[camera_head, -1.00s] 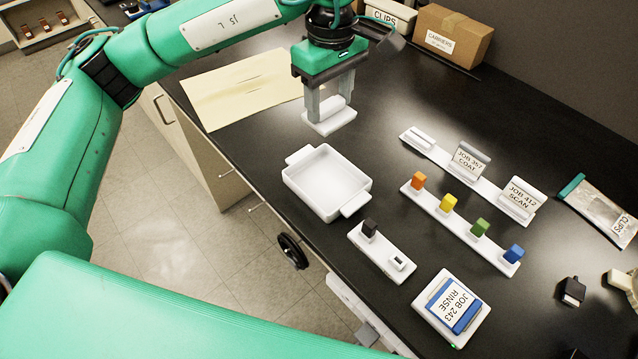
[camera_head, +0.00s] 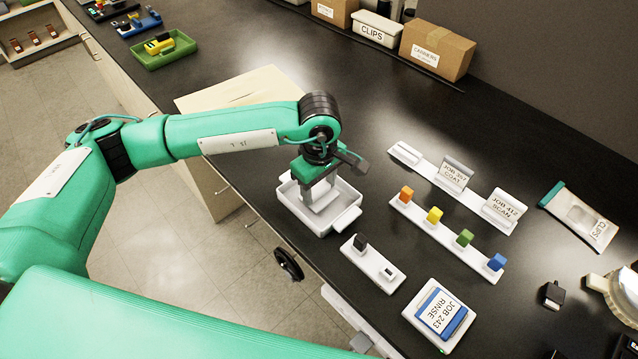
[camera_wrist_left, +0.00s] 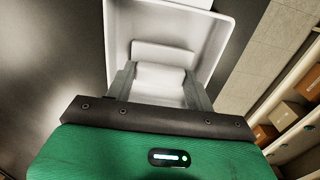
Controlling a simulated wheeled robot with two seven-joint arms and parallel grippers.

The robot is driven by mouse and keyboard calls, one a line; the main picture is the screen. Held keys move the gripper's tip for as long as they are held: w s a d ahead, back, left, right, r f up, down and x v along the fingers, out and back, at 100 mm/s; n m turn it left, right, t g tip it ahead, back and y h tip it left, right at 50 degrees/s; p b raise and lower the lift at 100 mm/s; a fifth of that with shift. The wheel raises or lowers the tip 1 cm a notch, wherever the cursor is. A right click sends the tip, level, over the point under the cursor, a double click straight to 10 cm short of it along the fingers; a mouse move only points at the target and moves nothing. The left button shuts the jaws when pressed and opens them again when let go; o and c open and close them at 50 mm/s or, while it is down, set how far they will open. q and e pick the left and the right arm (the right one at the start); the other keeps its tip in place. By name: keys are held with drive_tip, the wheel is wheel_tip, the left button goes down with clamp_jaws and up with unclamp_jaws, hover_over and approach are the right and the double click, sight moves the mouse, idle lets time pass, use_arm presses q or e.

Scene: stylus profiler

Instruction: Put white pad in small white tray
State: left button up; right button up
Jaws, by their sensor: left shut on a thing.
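The small white tray (camera_head: 290,203) with two side handles stands near the table's front edge. My left gripper (camera_head: 320,197) points down inside the tray's outline in the head view. It is shut on the white pad (camera_head: 322,204), gripping its raised middle block. In the left wrist view the fingers of my left gripper (camera_wrist_left: 160,85) flank the white block of the pad (camera_wrist_left: 165,52), with the tray (camera_wrist_left: 225,40) around it. I cannot tell whether the pad touches the tray floor. My right gripper is not in view.
A white strip with a black block (camera_head: 361,243) lies right of the tray. A strip with coloured blocks (camera_head: 450,232) and a card-holder strip (camera_head: 470,186) lie further right. A tan sheet (camera_head: 245,90) lies behind the tray.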

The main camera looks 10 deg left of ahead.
use_arm(q)
drive_tip(key=shift+f, duration=0.35)
drive_tip(key=shift+f, duration=0.1)
drive_tip(key=shift+f+b, duration=0.1)
drive_tip(key=shift+b, duration=0.2)
drive_tip(key=o, duration=1)
drive_tip(key=shift+c, duration=0.2)
